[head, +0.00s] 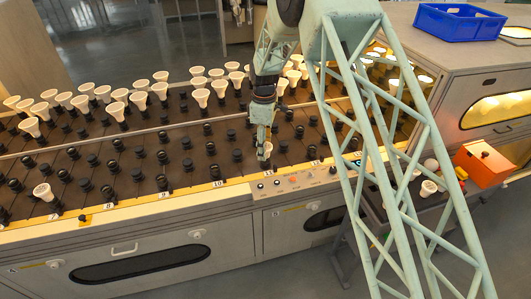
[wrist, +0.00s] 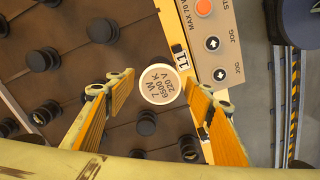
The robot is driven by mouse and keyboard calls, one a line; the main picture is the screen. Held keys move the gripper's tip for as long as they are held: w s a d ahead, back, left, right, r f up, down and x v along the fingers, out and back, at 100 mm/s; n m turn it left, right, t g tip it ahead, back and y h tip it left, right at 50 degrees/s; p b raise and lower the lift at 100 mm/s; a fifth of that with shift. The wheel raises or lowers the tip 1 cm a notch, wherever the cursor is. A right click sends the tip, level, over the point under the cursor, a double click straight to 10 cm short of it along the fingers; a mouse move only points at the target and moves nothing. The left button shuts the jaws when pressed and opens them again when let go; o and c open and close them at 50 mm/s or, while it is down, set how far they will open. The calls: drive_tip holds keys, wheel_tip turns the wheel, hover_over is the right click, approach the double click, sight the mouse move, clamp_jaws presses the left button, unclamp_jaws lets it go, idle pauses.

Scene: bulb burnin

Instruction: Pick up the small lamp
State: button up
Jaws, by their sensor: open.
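A small white lamp (wrist: 159,85) with a round face marked 7 W, 6500 K, 220 V shows between my fingers in the wrist view, beside the label 11. In the head view this lamp (head: 265,152) is partly hidden by my gripper (head: 264,143), which points down at the front row of sockets. My gripper (wrist: 161,97) is open, with one orange-padded finger on each side of the lamp. A gap shows between the lamp and the left finger; the right finger is close, and I cannot tell if it touches.
Black empty sockets (head: 187,164) surround the spot. A control panel (wrist: 215,40) lies close by. A blue crate (head: 459,22) and orange box (head: 483,163) are at right.

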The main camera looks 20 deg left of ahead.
idle(0.6)
drive_tip(key=c, duration=0.9)
drive_tip(key=shift+c, duration=0.2)
drive_tip(key=shift+r+p, duration=0.4)
drive_tip(key=shift+r, duration=1.2)
drive_tip(key=shift+s+r, duration=0.1)
drive_tip(key=shift+r, duration=0.05)
drive_tip(key=s+d, duration=0.3)
drive_tip(key=s, duration=0.4)
drive_tip(key=s+d+r+p, duration=0.1)
drive_tip(key=s+d, duration=0.3)
drive_tip(key=s, duration=0.3)
drive_tip(key=shift+d+r, duration=0.2)
drive_tip(key=shift+d, duration=0.1)
